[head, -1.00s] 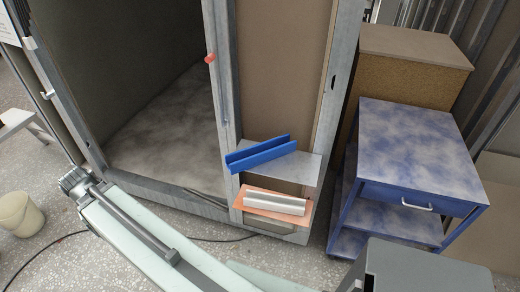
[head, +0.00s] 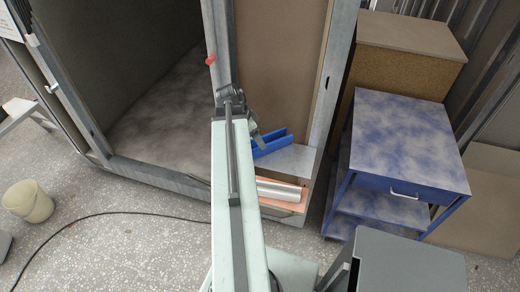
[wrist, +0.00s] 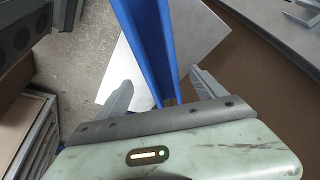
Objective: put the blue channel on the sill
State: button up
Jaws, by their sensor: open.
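The blue channel (head: 272,146) lies on a grey metal ledge (head: 297,160) in the wall frame, partly hidden behind my arm. In the wrist view the channel (wrist: 150,45) runs from the top edge down between my fingers, over the pale ledge (wrist: 118,72). My gripper (wrist: 162,90) is open, with one finger on each side of the channel's near end. I cannot tell whether the fingers touch it. In the head view my gripper (head: 256,130) is at the channel's left end. The doorway has a grey bottom rail (head: 155,180); I cannot tell which surface is the sill.
A silver channel (head: 280,192) lies on an orange board (head: 270,208) below the ledge. Frame uprights (head: 325,100) flank the ledge. A blue cart (head: 405,130) stands right, a bucket (head: 28,201) left. A black cable (head: 110,217) crosses the floor.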

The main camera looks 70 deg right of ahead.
jog(key=b+x, duration=0.5)
jog(key=x, duration=0.1)
jog(key=shift+f, duration=0.3)
jog(key=shift+r, duration=0.2)
jog(key=c, duration=1.6)
notch_tip(320, 180, up, 10)
jog(key=p, duration=1)
